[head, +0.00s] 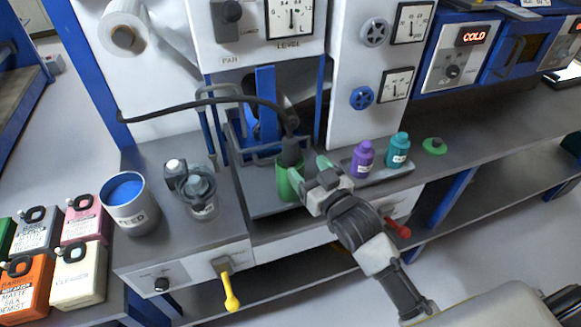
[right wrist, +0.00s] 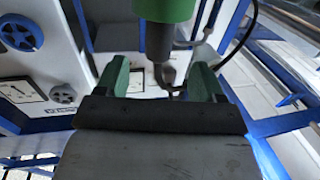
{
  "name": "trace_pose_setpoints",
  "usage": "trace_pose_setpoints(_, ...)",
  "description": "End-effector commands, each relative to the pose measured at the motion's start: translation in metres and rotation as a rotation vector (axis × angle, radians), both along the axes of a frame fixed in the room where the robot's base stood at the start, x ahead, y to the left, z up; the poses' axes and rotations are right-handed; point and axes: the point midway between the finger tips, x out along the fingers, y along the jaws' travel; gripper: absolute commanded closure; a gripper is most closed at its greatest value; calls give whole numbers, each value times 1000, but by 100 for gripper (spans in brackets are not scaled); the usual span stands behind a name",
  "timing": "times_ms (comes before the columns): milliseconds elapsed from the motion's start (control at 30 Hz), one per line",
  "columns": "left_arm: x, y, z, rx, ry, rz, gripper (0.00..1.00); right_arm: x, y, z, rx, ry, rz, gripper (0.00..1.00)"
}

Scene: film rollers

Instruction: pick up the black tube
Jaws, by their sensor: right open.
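The black tube (head: 215,107) arches from the left panel over the bench to a dark cylindrical end piece (head: 291,152). That end piece stands in a green holder (head: 289,184) on the bench. My right gripper (head: 308,173), with green fingers, is open beside the holder and the dark end piece. In the right wrist view my right gripper (right wrist: 160,80) has its fingers spread, with the dark end piece (right wrist: 158,42) in line with the gap and the green holder (right wrist: 165,8) at the top edge. Contact cannot be told. My left gripper is not in view.
Purple (head: 363,158) and teal (head: 397,150) bottles stand in a tray to the right, near a green cap (head: 434,146). A feed cup (head: 130,203) and a clear jar (head: 201,196) stand to the left. A yellow lever (head: 229,287) hangs at the front.

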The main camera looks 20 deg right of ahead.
Motion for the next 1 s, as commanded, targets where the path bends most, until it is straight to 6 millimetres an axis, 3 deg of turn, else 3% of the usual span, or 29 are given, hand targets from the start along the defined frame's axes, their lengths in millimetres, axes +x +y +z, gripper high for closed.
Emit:
trace_pose_setpoints(100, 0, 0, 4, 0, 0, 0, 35, 19, 4, 2, 0, -2, -1, 32)
trace_pose_setpoints(333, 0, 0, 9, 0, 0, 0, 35, 37, 8, 3, 0, 0, 0, 32)
trace_pose_setpoints(600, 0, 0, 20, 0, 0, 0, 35, 74, 16, 5, 0, 1, -1, 32)
trace_pose_setpoints(900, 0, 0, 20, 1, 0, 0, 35, 81, 18, 3, -1, 1, 0, 32)
trace_pose_setpoints(1000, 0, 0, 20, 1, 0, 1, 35, 81, 18, 3, -1, 1, 0, 44)
